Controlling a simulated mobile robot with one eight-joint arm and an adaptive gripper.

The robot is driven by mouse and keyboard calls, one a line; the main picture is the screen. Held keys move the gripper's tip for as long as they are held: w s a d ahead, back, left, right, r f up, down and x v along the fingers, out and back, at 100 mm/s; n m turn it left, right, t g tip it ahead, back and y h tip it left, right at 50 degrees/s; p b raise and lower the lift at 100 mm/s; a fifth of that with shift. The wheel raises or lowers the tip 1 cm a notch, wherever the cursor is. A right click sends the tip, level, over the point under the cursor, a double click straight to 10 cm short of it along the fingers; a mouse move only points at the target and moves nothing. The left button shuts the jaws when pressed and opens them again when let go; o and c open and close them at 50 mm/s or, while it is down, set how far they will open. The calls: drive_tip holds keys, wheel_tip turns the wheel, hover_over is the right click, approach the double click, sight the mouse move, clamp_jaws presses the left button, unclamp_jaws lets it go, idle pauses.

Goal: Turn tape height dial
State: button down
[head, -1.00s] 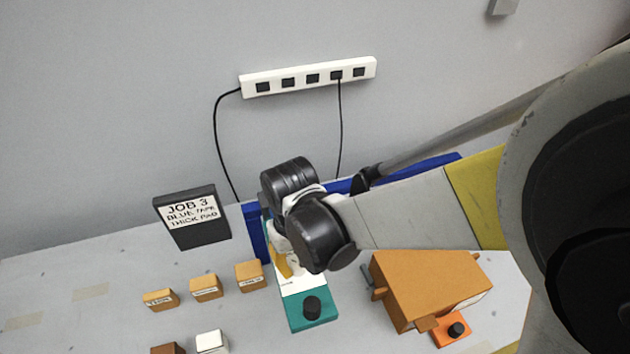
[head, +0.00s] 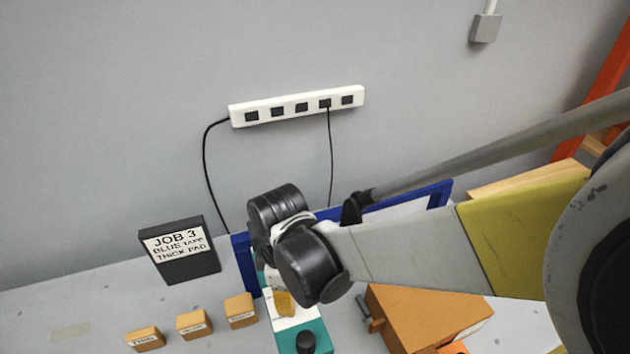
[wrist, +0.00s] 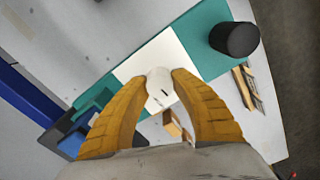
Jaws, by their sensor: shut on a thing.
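A white round dial (wrist: 160,88) with a dark pointer mark shows in the wrist view. My gripper (wrist: 160,80) has its two yellow fingers closed on either side of the dial. The dial sits over the white panel of a teal device, whose teal end (wrist: 205,40) carries a black knob (wrist: 235,39). In the head view my gripper (head: 284,303) is over the device's white panel, and my wrist hides the dial. The device's teal front (head: 312,332) and black knob (head: 306,342) show below it.
A black sign (head: 179,250) reads "JOB 3 BLUE TAPE THICK PAD". Several small orange blocks (head: 194,323) stand left of the device. A larger orange box (head: 425,315) stands at its right. A blue frame (head: 243,264) is behind. A white power strip (head: 297,106) hangs on the wall.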

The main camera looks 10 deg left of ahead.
drive_tip(key=shift+n, duration=2)
drive_tip(key=c, duration=1)
unclamp_jaws()
drive_tip(key=shift+s, duration=0.1)
drive_tip(key=shift+r, duration=0.1)
wheel_tip(320, 180, up, 12)
drive_tip(key=shift+f, duration=0.1)
